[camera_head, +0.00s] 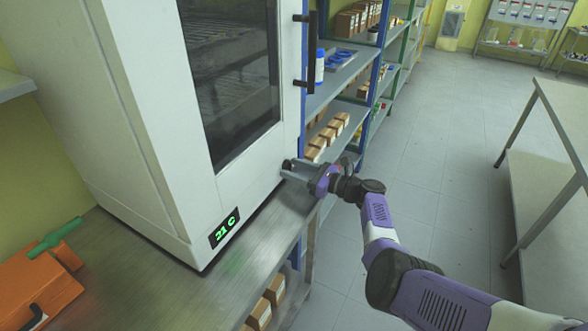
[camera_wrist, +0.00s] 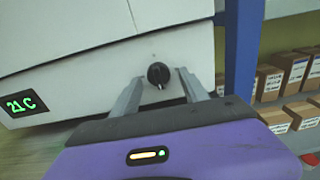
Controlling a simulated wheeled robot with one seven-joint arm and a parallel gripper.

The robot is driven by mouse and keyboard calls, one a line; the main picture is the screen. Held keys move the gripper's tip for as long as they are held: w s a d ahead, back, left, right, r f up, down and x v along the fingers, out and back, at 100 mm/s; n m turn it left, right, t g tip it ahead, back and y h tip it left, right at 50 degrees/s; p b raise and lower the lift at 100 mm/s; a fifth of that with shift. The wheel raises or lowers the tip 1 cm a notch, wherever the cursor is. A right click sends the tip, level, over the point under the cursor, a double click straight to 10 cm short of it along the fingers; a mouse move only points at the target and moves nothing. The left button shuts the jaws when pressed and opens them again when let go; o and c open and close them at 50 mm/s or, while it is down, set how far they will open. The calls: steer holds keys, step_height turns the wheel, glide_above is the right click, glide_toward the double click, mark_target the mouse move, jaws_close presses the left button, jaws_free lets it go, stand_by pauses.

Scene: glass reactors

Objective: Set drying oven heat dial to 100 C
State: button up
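The drying oven (camera_head: 150,110) is a large white cabinet with a dark glass door, standing on a metal bench. Its green display (camera_head: 224,228) reads about 21 C; it also shows in the wrist view (camera_wrist: 21,104). The heat dial (camera_wrist: 158,74) is a small black round knob with a light pointer mark, low on the oven front near its right edge. My gripper (camera_wrist: 157,82) is open, its two grey fingers on either side of the dial in the wrist view. I cannot tell whether they touch it. In the head view my gripper (camera_head: 290,171) is at the oven's lower right corner.
The metal bench (camera_head: 165,275) runs beneath the oven. Blue-framed shelves (camera_head: 345,75) with small cartons stand close behind the gripper. The floor at right is clear up to a table (camera_head: 570,115).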

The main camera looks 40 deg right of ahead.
steer(key=shift+s+r, duration=0.1)
steer(key=v, duration=0.7)
steer(key=shift+s+d, duration=0.1)
steer(key=shift+s, duration=0.15)
stand_by(0.5)
